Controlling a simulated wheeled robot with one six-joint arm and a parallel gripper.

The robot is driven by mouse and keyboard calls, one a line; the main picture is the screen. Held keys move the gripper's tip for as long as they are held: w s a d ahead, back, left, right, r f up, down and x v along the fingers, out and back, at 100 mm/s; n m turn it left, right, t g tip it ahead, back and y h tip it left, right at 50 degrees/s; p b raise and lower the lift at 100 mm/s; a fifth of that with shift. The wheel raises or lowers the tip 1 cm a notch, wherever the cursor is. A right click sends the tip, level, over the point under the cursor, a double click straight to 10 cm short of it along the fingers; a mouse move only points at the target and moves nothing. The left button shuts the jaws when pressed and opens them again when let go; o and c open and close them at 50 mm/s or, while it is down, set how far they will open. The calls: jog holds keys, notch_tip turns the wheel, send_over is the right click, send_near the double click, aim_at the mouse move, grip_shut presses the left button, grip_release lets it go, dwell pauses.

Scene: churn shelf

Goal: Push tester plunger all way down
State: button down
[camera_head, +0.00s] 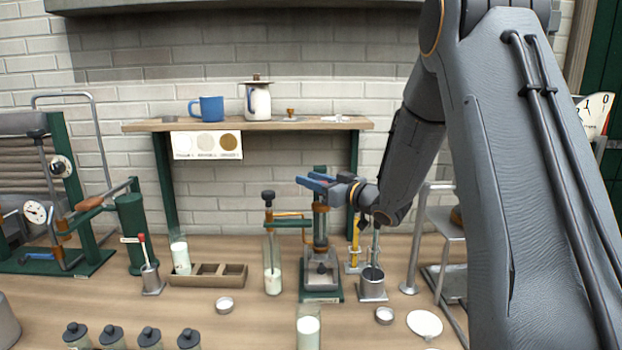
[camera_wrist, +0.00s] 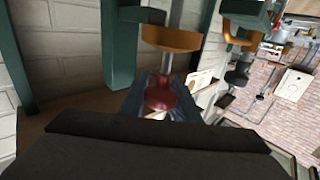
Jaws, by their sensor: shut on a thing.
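The tester (camera_head: 321,293) stands on the bench in the head view, with a green base, a green post and a clear upright cylinder (camera_head: 320,232). My gripper (camera_head: 312,182) is at the top of the tester, its blue fingers pointing left. In the wrist view the plunger's dark red knob (camera_wrist: 160,96) lies between the blue fingers, which are shut on it. A steel rod (camera_wrist: 166,62) runs from the knob to an orange collar (camera_wrist: 170,38). The fingers hide the knob in the head view, and I cannot tell how far down the plunger is.
A tube of white liquid (camera_head: 272,278) stands close left of the tester. A wooden rack (camera_head: 212,280) is further left. A wall shelf (camera_head: 240,125) holds a blue mug (camera_head: 208,108) above. Several lidded jars stand at the front left.

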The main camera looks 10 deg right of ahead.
jog(key=shift+f, duration=0.35)
jog(key=c, duration=1.3)
grip_release()
jog(key=shift+c, duration=0.2)
jog(key=shift+r, duration=0.15)
jog(key=shift+r, duration=0.15)
